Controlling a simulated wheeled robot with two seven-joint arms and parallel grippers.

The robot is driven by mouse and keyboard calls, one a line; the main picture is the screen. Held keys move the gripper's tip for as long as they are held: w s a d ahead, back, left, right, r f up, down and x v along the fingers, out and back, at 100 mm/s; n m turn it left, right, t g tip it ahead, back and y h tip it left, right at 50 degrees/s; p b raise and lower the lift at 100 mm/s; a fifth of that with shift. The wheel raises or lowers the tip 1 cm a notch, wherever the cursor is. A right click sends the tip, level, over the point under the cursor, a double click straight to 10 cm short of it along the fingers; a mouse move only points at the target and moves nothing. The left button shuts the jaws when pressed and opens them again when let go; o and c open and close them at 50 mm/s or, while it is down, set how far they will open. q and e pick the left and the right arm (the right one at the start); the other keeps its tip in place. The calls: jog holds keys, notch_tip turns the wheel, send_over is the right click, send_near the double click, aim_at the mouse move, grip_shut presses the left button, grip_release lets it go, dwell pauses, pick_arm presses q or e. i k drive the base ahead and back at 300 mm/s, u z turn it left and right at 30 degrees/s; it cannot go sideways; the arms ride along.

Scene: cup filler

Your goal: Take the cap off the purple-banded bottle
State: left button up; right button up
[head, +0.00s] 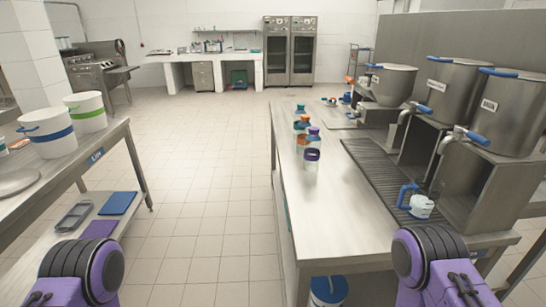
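Small bottles stand in a cluster near the left edge of the steel counter (335,210) in the head view. The nearest is a whitish container with a purple band (312,155) near its top. Just behind it stands a bottle with a purple top (313,131). The picture is too small to tell for sure which of these carries a cap. Both stand upright and nothing touches them from above. Purple parts of my two arms show at the bottom left and bottom right. Neither gripper is in view.
A blue-handled jug (422,206) sits on the dark drain grate (385,172) below steel tanks (457,90). The counter's near part is bare. A left table (110,139) holds white buckets (47,131). The floor between is clear.

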aim_at(313, 142)
jog(key=u, duration=1.1)
jog(key=i, duration=3.1)
jog(key=z, duration=3.3)
